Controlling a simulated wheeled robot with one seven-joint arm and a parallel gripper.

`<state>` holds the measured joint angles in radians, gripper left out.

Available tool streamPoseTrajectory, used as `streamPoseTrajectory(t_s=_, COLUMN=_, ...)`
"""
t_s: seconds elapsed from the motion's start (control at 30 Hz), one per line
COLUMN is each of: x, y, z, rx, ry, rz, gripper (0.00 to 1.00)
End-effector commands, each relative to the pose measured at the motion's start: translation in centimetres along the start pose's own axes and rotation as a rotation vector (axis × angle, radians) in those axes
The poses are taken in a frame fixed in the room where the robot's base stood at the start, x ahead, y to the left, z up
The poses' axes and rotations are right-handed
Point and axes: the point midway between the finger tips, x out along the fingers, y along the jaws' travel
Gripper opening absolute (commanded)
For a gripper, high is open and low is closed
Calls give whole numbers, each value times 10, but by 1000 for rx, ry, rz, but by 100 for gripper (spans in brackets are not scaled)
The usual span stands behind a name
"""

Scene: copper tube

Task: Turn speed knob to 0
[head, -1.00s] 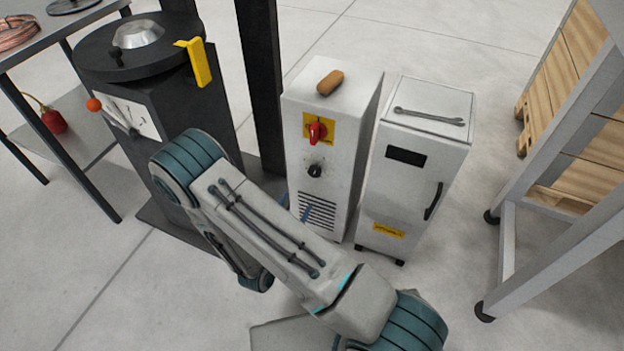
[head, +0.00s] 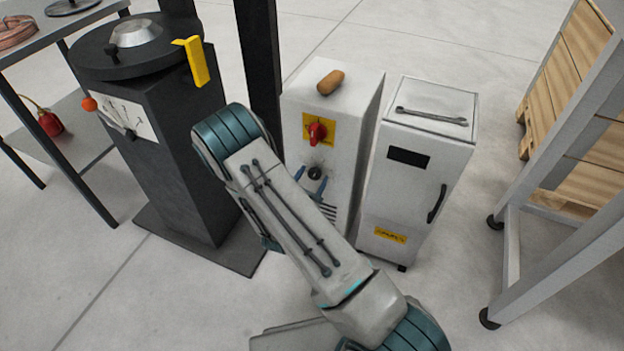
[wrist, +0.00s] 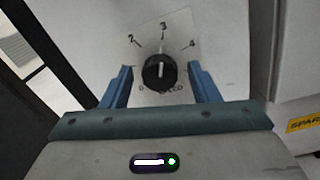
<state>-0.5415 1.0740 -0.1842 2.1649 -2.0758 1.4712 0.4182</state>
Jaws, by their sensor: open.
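The speed knob (head: 315,173) is a round black dial on the front of the white control cabinet (head: 345,115), below the red switch. In the wrist view the knob (wrist: 160,72) has a white pointer line that stands near upright, toward the 3 on its scale. The marks 2, 3 and 4 show above it; the lower marks are partly hidden. My gripper (wrist: 161,88) is open, with one blue finger on each side of the knob. I cannot tell whether either finger touches it. In the head view my gripper (head: 312,184) shows at the cabinet front.
A red rotary switch (head: 317,132) on a yellow plate is just above the knob. A brown object (head: 330,82) lies on the cabinet top. A second white cabinet (head: 425,150) with a wrench (head: 431,116) stands to the right. A dark machine (head: 165,150) stands to the left.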

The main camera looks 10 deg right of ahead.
Motion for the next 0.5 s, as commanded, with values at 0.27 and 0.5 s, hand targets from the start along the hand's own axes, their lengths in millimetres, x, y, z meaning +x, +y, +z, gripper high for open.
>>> streamPoseTrajectory(t_s=0.27, x=0, y=0, z=0, rx=0, ry=0, rz=-1, gripper=10)
streamPoseTrajectory(t_s=0.5, x=-1, y=0, z=1, rx=-31, ry=0, rz=-1, gripper=11)
